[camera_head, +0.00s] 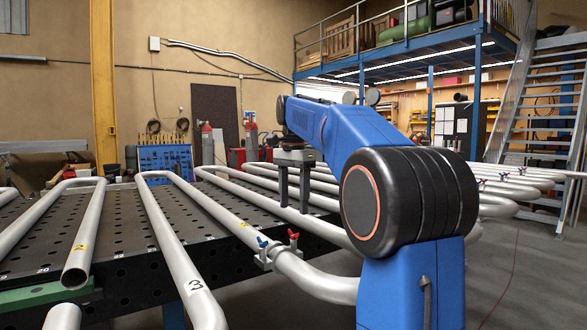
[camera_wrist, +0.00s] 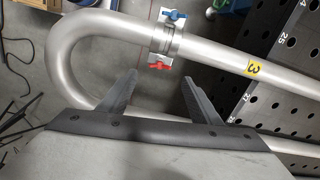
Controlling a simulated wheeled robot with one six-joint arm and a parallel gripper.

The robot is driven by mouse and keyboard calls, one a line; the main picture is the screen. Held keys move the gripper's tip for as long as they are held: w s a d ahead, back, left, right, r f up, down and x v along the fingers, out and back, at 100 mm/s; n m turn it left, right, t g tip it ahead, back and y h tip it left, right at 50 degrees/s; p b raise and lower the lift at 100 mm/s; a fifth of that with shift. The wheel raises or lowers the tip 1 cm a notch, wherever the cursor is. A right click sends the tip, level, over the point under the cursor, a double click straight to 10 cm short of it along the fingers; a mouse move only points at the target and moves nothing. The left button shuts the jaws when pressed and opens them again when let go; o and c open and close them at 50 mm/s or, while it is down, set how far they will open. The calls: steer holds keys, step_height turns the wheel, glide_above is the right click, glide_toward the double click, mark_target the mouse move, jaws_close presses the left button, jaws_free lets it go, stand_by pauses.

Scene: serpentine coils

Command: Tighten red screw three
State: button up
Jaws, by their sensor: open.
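A silver pipe (camera_wrist: 230,55) with a yellow label "3" (camera_wrist: 254,70) crosses the wrist view and bends into a U at the left. A clamp (camera_wrist: 166,42) sits around it, with a blue screw (camera_wrist: 173,16) above and a red screw (camera_wrist: 158,65) below. My gripper (camera_wrist: 158,76) is open and empty; the red screw appears just beyond the gap between its fingertips. I cannot tell the distance. In the head view a clamp (camera_head: 279,257) with a blue screw (camera_head: 262,242) and a red screw (camera_head: 293,237) shows on a pipe, and my gripper (camera_head: 294,205) points down behind it.
Several parallel pipes lie on a dark perforated table (camera_head: 120,240). More red screws (camera_head: 522,169) show on pipes at the right. Gas cylinders (camera_head: 207,145) and a blue tool board (camera_head: 165,160) stand behind. Metal stairs (camera_head: 545,110) rise at the right; grey floor is open at lower right.

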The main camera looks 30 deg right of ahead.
step_height(320, 180, up, 11)
steer(key=shift+f, duration=0.2)
stand_by(0.6)
steer(key=s+a+f+n+t, duration=0.1)
steer(key=s+a+f+n, duration=0.4)
steer(key=s+f, duration=0.5)
steer(key=s+a+f+n+t, duration=0.2)
steer(key=s+a+f+n, duration=0.3)
steer(key=s+f, duration=0.5)
steer(key=s+a+f+n+t, duration=0.1)
steer(key=s+a+f+n, duration=0.4)
steer(key=s+f, duration=0.5)
step_height(320, 180, down, 10)
steer(key=shift+s+a+r+n+t, duration=0.15)
steer(key=shift+a+n+t, duration=0.25)
steer(key=shift+n, duration=0.2)
